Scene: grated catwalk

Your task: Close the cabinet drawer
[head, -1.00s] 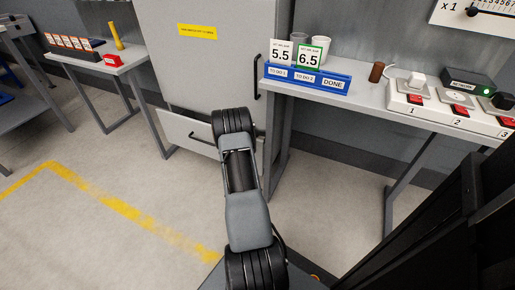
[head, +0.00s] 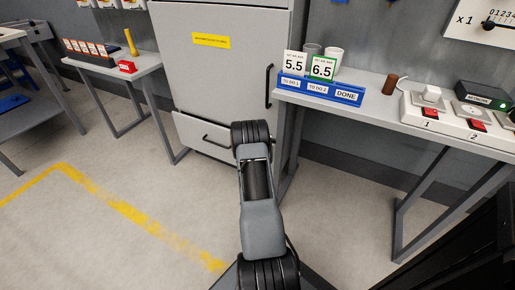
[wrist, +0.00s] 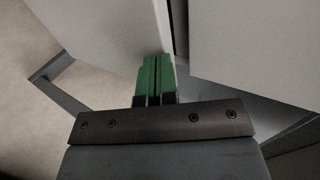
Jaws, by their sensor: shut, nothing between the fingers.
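The light grey cabinet (head: 225,75) stands ahead in the head view, with a yellow label and a dark door handle (head: 269,86). Its drawer (head: 192,132) is at the bottom, with a dark bar handle (head: 214,143). The drawer front seems to stand out from the cabinet, but how far is unclear. My arm covers its right part and hides my gripper in the head view. In the wrist view my gripper (wrist: 156,62) is shut and empty, its green fingertips close to a light grey panel edge beside a dark gap. Contact cannot be told.
A workbench (head: 385,115) with a blue card holder (head: 320,90) and a white switch strip (head: 450,125) is at right. A small table (head: 130,72) with a red block stands left. The floor in front with yellow marking (head: 120,205) is clear.

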